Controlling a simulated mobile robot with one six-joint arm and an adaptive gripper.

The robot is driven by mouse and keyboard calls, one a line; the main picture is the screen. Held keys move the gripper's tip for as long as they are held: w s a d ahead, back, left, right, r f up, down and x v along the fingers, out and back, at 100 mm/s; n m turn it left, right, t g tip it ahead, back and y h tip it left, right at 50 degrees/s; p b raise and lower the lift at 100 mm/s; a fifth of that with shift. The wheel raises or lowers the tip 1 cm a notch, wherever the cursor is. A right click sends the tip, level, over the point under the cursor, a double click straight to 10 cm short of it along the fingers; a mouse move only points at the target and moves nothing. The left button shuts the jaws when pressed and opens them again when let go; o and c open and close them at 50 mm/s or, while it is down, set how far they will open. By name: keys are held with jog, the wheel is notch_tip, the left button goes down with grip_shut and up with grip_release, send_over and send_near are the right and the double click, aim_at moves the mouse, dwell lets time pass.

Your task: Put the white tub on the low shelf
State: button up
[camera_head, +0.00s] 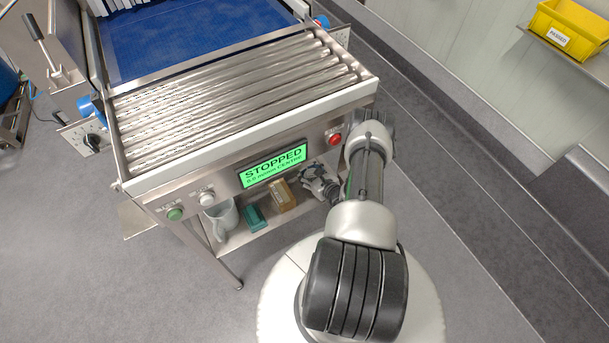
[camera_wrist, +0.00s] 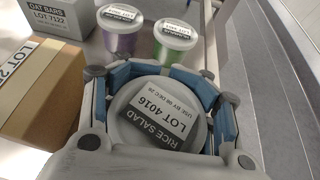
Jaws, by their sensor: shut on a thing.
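My gripper (camera_wrist: 160,105) is shut around a round tub with a whitish lid (camera_wrist: 130,125). The lid's label reads RICE SALAD, LOT 4016. Blue finger pads lie against its rim; the tub's sides and underside are hidden. In the head view my gripper (camera_head: 319,184) is beside the low shelf (camera_head: 236,240) under the conveyor, near its right end and partly behind my arm. The tub does not show clearly there. I cannot tell whether the tub touches the shelf.
The wrist view shows a cardboard box (camera_wrist: 45,85), an oat bars box (camera_wrist: 58,17), a purple tub (camera_wrist: 121,38) and a green tub (camera_wrist: 174,42). The conveyor (camera_head: 230,95) overhangs the shelf.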

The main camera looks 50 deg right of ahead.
jog(key=shift+w, duration=0.35)
jog(key=shift+w+d, duration=0.15)
jog(key=shift+w, duration=0.35)
jog(key=shift+s+f+b, duration=0.2)
jog(key=shift+f+b, duration=0.9)
jog(key=shift+f, duration=0.6)
jog(key=shift+c, duration=0.2)
jog(key=shift+f, duration=0.15)
jog(key=o, duration=1.6)
jog(key=shift+o, duration=0.2)
